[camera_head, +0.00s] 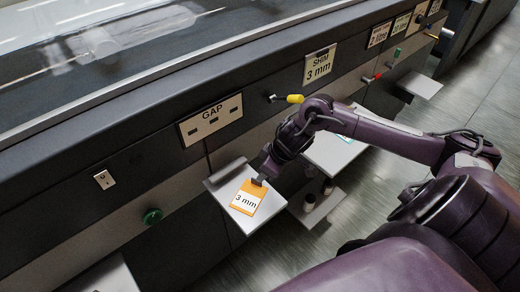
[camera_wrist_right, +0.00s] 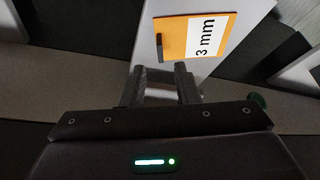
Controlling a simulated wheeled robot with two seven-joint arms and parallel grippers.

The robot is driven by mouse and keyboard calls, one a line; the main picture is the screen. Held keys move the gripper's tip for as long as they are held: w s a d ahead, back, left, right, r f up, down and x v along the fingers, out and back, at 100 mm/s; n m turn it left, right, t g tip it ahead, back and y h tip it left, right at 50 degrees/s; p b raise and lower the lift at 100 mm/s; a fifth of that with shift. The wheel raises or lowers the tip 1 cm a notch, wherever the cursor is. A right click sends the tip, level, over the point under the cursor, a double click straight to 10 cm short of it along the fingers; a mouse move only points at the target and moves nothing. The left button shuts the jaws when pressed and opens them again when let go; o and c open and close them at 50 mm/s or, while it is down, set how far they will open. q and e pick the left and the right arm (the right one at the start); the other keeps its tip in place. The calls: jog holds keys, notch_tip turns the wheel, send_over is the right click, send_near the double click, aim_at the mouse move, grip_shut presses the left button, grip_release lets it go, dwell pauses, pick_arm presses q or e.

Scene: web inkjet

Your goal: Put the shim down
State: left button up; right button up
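The shim is a flat orange plate (camera_head: 246,198) with a white "3 mm" label. It lies on a small white shelf (camera_head: 243,222) on the machine's front. In the right wrist view the shim (camera_wrist_right: 177,38) is just beyond my fingertips, with a dark slot or mark near its left edge. My right gripper (camera_head: 259,181) is at the shim's upper edge in the head view. In the right wrist view its two fingers (camera_wrist_right: 162,72) are apart, with pale shelf surface showing between them and nothing held. Whether a fingertip touches the shim I cannot tell. My left gripper is not in view.
A "GAP" plate (camera_head: 211,119) with slots and a "SHIM 3 mm" plate (camera_head: 319,65) are on the machine front. A yellow-tipped lever (camera_head: 293,98) sticks out above my right arm. A green knob (camera_head: 152,216) is left of the shelf. Another white shelf (camera_head: 329,153) is to the right.

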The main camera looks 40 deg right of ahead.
jog(key=v, duration=0.5)
jog(key=shift+s+r, duration=0.15)
jog(key=shift+r, duration=0.15)
